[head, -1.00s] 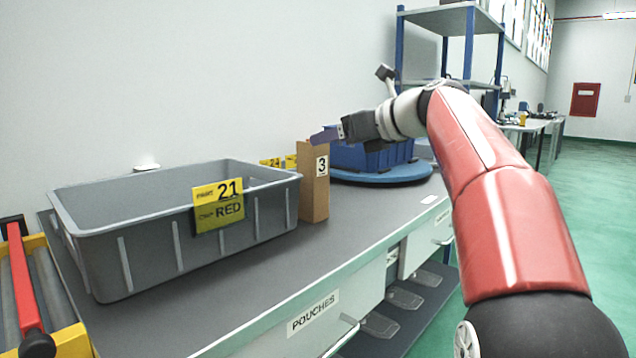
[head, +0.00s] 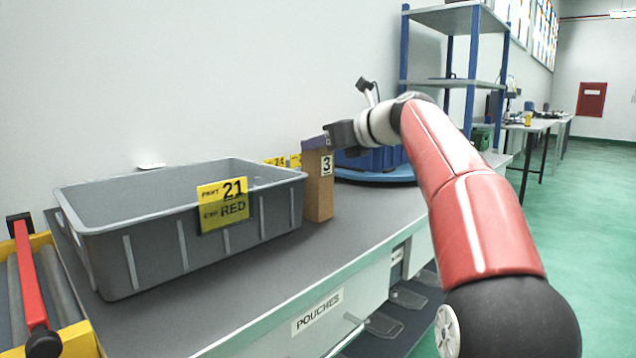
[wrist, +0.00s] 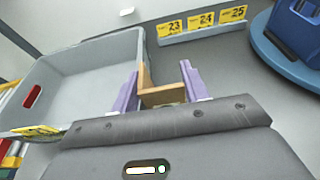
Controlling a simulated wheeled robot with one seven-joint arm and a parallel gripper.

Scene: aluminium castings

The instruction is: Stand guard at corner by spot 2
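A tall brown guard (head: 318,190) with a white label reading "3" stands upright on the bench, by the near right corner of the grey tote (head: 140,240). In the wrist view the guard (wrist: 163,95) is seen from above as an L-shaped edge. My gripper (head: 318,143) is at its top end. In the wrist view the purple fingers of my gripper (wrist: 160,88) are apart, one on each side of the guard; I cannot tell whether they touch it. No label for spot 2 is visible.
Yellow cards 23, 24 and 25 (wrist: 203,20) stand behind. A blue bin (head: 375,158) sits on a blue round turntable (head: 385,175) to the right. The bench front (head: 270,270) is clear.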

